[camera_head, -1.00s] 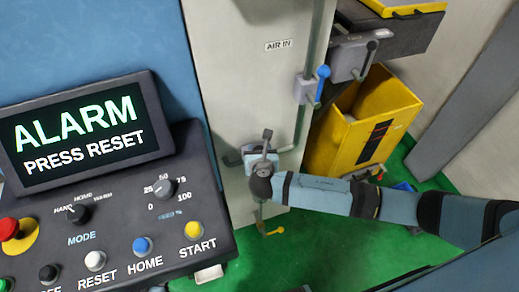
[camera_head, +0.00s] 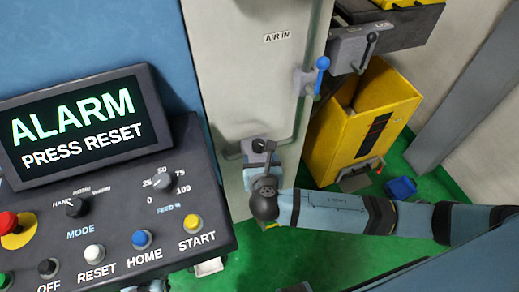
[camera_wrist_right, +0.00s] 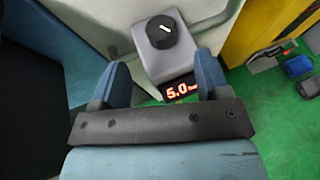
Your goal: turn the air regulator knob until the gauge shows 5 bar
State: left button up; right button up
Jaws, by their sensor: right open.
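The air regulator is a grey block on the light panel below the AIR IN label. Its black round knob (camera_wrist_right: 161,32) has a white pointer mark; the knob also shows in the head view (camera_head: 259,145). The red digital gauge (camera_wrist_right: 181,90) reads 5.0 in the right wrist view. My right gripper (camera_wrist_right: 160,82) is open, its two blue fingers apart on either side of the regulator's lower part. The knob lies beyond the fingertips, free of them. In the head view the right gripper (camera_head: 262,172) is just below the knob.
A control panel (camera_head: 110,215) with an ALARM PRESS RESET screen (camera_head: 75,128) stands at left. A blue-handled valve (camera_head: 321,75) is on the panel's pipe. A yellow bin (camera_head: 345,150) and a blue object (camera_head: 400,188) stand at right on the green floor.

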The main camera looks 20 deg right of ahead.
jog(key=shift+v, duration=2.15)
jog(key=shift+s+f, duration=0.1)
